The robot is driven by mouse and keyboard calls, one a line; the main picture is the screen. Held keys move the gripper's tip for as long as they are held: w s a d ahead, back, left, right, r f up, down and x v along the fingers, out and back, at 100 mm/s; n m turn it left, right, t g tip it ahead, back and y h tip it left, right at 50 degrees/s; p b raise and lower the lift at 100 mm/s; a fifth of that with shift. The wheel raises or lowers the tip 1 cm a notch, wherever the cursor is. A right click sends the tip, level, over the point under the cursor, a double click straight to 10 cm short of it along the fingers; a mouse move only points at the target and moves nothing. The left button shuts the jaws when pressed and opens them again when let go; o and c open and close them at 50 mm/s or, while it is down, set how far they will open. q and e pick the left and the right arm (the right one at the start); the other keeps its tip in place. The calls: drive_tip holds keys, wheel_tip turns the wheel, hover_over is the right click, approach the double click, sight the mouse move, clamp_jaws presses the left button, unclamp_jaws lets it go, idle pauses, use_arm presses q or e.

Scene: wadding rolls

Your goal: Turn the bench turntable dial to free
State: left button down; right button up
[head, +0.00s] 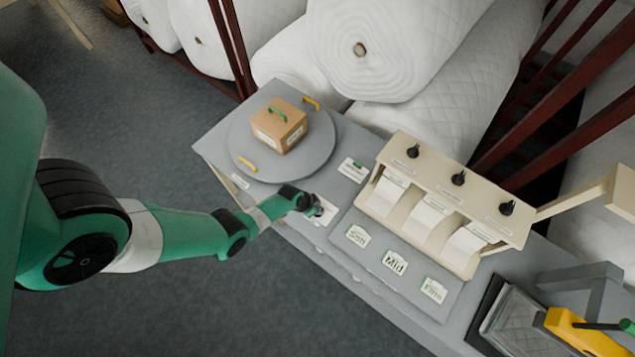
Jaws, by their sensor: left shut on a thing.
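The bench turntable (240,139) is a round grey disc at the left end of the grey bench. My left gripper (318,208) is at the bench's front edge, just right of and in front of the turntable. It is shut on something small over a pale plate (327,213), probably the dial. The gripper hides most of it, and I cannot read its setting. My right gripper is not in view.
A cream dispenser (445,200) with three black knobs stands right of my gripper. Soft, Mid and Firm cards (394,262) lie before it. White wadding rolls (385,45) fill the rack behind. A yellow tool (580,330) is at lower right.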

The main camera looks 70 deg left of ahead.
use_arm(q)
drive_tip(key=n+y, duration=0.1)
drive_tip(key=n, duration=0.1)
drive_tip(key=shift+d+n, duration=0.1)
drive_tip(key=shift+n, duration=0.2)
drive_tip(key=shift+n+y, duration=0.4)
drive_tip(key=shift+n, duration=0.5)
drive_tip(key=n+b, duration=0.1)
drive_tip(key=n, duration=0.1)
drive_tip(key=n+g+y+b, duration=0.1)
drive_tip(key=n, duration=0.1)
drive_tip(key=shift+f+n+g, duration=0.15)
drive_tip(key=shift+n+g, duration=0.15)
drive_tip(key=shift+n+g+y, duration=0.3)
drive_tip(key=shift+n, duration=0.5)
drive_tip(key=shift+n+g, duration=0.5)
drive_tip(key=shift+n, duration=0.6)
drive_tip(key=c, duration=0.9)
unclamp_jaws()
drive_tip(key=shift+o, duration=0.2)
